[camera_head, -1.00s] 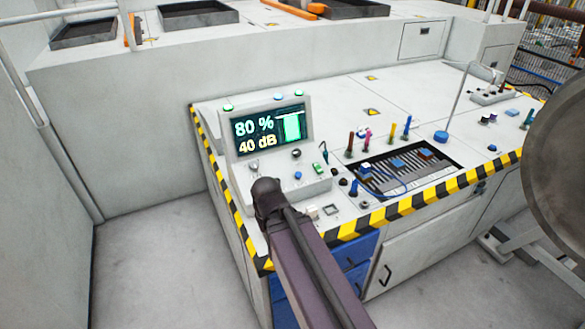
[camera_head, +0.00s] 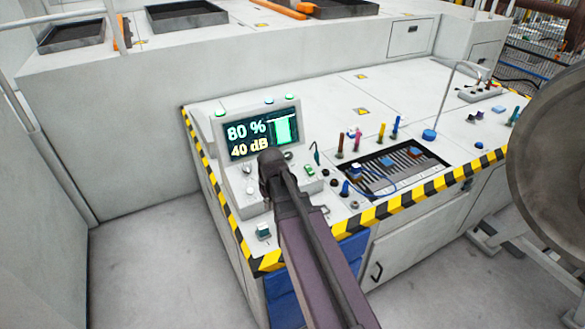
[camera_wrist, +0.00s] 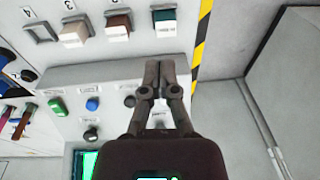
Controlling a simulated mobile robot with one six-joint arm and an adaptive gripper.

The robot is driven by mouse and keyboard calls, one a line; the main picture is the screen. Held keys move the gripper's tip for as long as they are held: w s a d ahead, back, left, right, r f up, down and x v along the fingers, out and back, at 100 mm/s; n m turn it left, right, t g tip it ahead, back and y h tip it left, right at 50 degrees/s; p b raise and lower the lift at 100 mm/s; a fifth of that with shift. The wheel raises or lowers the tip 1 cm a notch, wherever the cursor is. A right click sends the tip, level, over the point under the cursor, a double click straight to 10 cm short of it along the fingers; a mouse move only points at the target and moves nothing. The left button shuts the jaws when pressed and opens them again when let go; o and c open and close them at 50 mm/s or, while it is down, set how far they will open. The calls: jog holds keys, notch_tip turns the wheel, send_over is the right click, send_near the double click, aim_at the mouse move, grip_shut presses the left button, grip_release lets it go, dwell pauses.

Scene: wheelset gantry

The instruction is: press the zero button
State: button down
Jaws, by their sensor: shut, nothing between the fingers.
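The grey control box (camera_head: 300,187) has a screen (camera_head: 262,130) reading "80 %" and "40 dB". I cannot read a zero label on any button. In the wrist view, the box face carries a green button (camera_wrist: 58,106), a blue button (camera_wrist: 92,104) and black knobs (camera_wrist: 91,133). White (camera_wrist: 73,34), brown (camera_wrist: 118,27) and teal (camera_wrist: 165,22) square buttons stand on the desk beside it. My gripper (camera_wrist: 159,64) is shut and empty, over the box edge near the teal button. It hides part of the box face; contact cannot be told.
A black-and-yellow striped edge (camera_head: 378,212) borders the desk. Coloured plugs (camera_head: 382,132) and a slotted panel (camera_head: 440,165) lie to the right. A large round metal part (camera_head: 550,150) stands at far right. Grey floor (camera_head: 165,255) is clear at left.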

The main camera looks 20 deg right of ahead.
jog(key=w+d+r+t+p, duration=0.1)
jog(key=w+d+r+p, duration=0.1)
jog(key=w+d, duration=0.4)
jog(key=w+d+r+t+p, duration=0.1)
jog(key=w+d+r+p, duration=0.2)
jog(key=d, duration=0.8)
jog(key=w+r, duration=0.2)
jog(key=w, duration=0.1)
jog(key=shift+w+r, duration=0.2)
jog(key=shift+w, duration=0.2)
jog(key=shift+f, duration=0.15)
jog(key=b+x, duration=0.6)
jog(key=x, duration=0.1)
jog(key=b+x, duration=0.6)
jog(key=b, duration=0.1)
jog(key=shift+w+a+f, duration=0.25)
jog(key=shift+f, duration=0.05)
jog(key=shift+b+x, duration=0.85)
jog(key=shift+b, duration=0.1)
jog(key=shift+s+r, duration=0.1)
jog(key=shift+r, duration=0.1)
jog(key=p+v, duration=0.4)
jog(key=p, duration=0.1)
jog(key=shift+d+r, duration=0.1)
jog(key=shift+r, duration=0.1)
jog(key=p+v, duration=0.9)
jog(key=shift+d, duration=0.2)
